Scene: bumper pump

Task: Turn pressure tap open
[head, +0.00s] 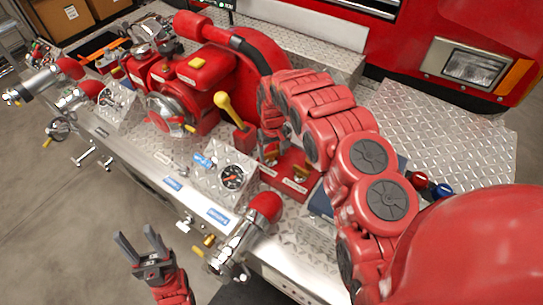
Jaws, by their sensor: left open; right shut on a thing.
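A red block (288,184) with white labels carries small brass-coloured taps, beside the round pressure gauge (232,177) on the silver deck. One tap (299,175) stands clear to the right. Another tap (270,157) sits just below my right gripper (269,143). My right gripper is shut at this tap, which looks to be the pressure tap; the arm hides much of the contact, and I cannot read the labels or tell the handle's angle. My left gripper (142,248) is open and empty, over the floor in front of the bumper.
A lever with a yellow knob (222,100) stands just left of my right gripper. The red pump housing (248,62) rises behind. A red-capped outlet (262,212) sticks out at the front edge. Red and blue fittings (430,185) lie right of my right arm.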

